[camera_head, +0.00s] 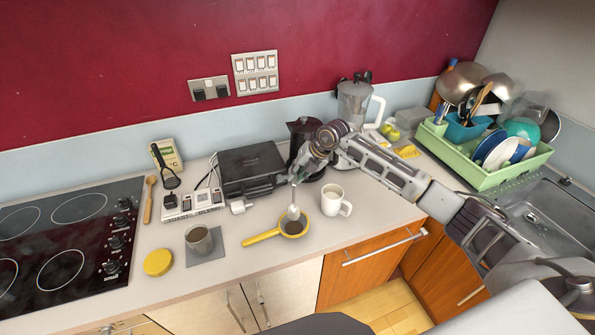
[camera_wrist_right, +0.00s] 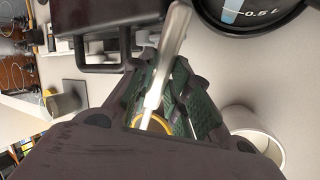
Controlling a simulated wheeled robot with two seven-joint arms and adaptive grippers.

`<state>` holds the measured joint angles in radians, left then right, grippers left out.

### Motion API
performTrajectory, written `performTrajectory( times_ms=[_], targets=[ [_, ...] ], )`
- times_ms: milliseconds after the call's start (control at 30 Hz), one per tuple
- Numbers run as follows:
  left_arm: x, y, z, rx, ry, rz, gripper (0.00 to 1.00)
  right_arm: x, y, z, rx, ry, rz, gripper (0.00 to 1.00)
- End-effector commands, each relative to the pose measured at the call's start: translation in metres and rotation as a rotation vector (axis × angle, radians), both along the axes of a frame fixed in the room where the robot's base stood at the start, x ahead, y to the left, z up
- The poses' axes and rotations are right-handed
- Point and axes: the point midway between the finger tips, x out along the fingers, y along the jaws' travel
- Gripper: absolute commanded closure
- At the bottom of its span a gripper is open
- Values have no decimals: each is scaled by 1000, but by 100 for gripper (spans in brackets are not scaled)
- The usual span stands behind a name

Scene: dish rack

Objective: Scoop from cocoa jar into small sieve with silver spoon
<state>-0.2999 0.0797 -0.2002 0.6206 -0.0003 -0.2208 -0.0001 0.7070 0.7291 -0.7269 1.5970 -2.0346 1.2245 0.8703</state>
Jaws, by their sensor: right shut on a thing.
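My right gripper (camera_head: 299,176) is shut on the silver spoon (camera_head: 293,212), whose handle points up and whose bowl hangs low. In the right wrist view the spoon (camera_wrist_right: 163,75) runs between the green-padded fingers (camera_wrist_right: 170,100). The spoon bowl is over the small yellow sieve (camera_head: 263,236); I cannot tell if it touches. Brown shows inside the sieve. The sieve's yellow rim (camera_wrist_right: 150,122) shows partly behind the fingers. The open cocoa jar (camera_head: 199,239) stands to the left on a grey mat, with brown content. It also shows in the wrist view (camera_wrist_right: 62,106). My left gripper is not in view.
A white mug (camera_head: 335,201) stands just right of the sieve. A yellow lid (camera_head: 158,262) lies left of the jar. A black grill (camera_head: 250,168), dark kettle (camera_head: 304,133) and power strip (camera_head: 192,205) stand behind. The stove (camera_head: 66,245) is at left, the dish rack (camera_head: 487,175) at right.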

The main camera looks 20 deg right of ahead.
Motion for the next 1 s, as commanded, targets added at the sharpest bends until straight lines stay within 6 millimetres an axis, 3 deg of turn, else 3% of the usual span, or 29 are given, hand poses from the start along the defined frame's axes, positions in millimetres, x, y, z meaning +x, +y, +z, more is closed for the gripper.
performTrajectory(
  times_ms=[133,1000],
  targets=[
    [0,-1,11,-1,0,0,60,1,1,7,-65,22,-10,100],
    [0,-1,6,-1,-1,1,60,2,6,16,-448,167,-73,100]
  ],
)
